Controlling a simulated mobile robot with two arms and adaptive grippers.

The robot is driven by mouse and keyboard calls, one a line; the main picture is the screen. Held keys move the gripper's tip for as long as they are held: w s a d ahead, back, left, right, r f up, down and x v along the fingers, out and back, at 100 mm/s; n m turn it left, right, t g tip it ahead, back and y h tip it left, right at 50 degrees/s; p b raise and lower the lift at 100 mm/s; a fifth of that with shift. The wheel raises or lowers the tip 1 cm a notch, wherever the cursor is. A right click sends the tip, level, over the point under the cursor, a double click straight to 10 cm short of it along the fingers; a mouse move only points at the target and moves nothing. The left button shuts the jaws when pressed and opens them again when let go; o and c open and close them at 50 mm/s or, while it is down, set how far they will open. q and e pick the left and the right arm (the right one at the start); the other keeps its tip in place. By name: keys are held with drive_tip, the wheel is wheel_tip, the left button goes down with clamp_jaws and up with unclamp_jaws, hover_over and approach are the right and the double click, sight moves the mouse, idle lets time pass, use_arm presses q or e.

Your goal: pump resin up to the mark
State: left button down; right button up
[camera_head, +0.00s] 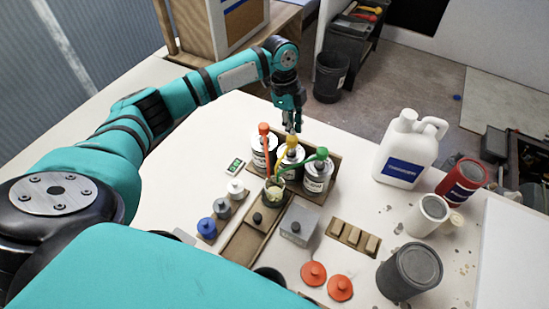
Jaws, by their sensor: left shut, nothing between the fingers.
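Three metal cans with pump heads stand in a wooden tray (322,194) on the white bench. The pumps are red (264,140), yellow (291,138) and green (320,153). A clear cup (273,193) stands in front of the cans, close to the green pump's spout; it seems to hold some pale material. Its mark and fill level are too small to read. My left gripper (291,125) is shut and empty, pointing down just above and behind the yellow pump; I cannot tell if it touches. My right gripper is not in view.
A white jug (406,150), a red can (461,184), a white can (427,215) and a dark grey can (408,271) stand at right.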

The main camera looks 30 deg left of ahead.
sight(291, 138)
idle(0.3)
use_arm(q)
drive_tip(key=shift+f, duration=0.2)
drive_tip(key=shift+a+b+x, duration=0.2)
drive_tip(key=shift+b+x, duration=0.15)
drive_tip(key=shift+x, duration=0.65)
drive_tip(key=shift+a+b+x, duration=0.2)
drive_tip(key=shift+b+x, duration=0.1)
drive_tip(key=shift+x, duration=0.7)
drive_tip(key=shift+s+f, duration=0.1)
drive_tip(key=shift+s, duration=0.05)
drive_tip(key=shift+d+p+v, duration=0.25)
drive_tip(key=shift+p+v, duration=0.9)
drive_tip(key=shift+p, duration=0.05)
drive_tip(key=shift+d+p+v, duration=0.2)
drive_tip(key=shift+p+v, duration=0.9)
drive_tip(key=shift+p, duration=0.1)
drive_tip(key=shift+r, duration=0.2)
